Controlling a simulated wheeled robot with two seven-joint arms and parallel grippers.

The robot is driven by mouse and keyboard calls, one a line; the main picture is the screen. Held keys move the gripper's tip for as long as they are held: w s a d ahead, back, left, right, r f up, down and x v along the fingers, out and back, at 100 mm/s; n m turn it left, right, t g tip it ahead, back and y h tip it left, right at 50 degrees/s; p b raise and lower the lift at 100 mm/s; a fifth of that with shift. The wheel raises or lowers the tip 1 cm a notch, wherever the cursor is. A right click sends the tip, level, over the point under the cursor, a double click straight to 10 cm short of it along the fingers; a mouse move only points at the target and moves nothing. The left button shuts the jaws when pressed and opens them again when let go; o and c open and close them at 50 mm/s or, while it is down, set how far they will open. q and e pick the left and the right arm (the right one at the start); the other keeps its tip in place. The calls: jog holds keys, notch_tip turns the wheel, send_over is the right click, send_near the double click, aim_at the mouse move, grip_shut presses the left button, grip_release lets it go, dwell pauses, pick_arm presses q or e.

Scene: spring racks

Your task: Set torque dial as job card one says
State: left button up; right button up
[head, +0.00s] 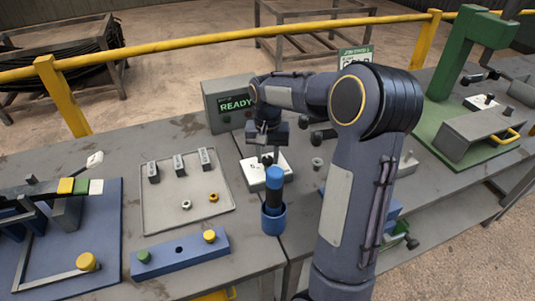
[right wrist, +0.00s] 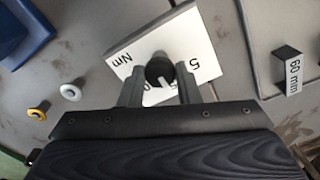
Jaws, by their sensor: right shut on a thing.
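The torque dial is a black knob (right wrist: 159,70) on a white plate (right wrist: 130,50) marked "Nm" and "5", with other marks partly hidden by my fingers. A pale pointer line on the knob runs toward the bottom of the right wrist view. My right gripper (right wrist: 160,88) is shut on the knob, one finger on each side. In the head view the white plate (head: 252,175) lies on the bench below my right gripper (head: 268,158). A job card sign (head: 355,54) stands behind my arm, partly hidden, its text too small to read. My left gripper is not in view.
A grey box reading "READY" (head: 230,104) stands behind the plate. A blue cup with a blue-handled tool (head: 273,220) stands in front of it. A grey tray (head: 160,220) with blocks and nuts lies left. A green press (head: 452,75) stands at the right.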

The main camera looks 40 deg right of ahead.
aim_at(268, 158)
dwell(0.4)
jog(key=o, duration=1)
notch_tip(268, 158, up, 8)
jog(key=shift+f, duration=0.1)
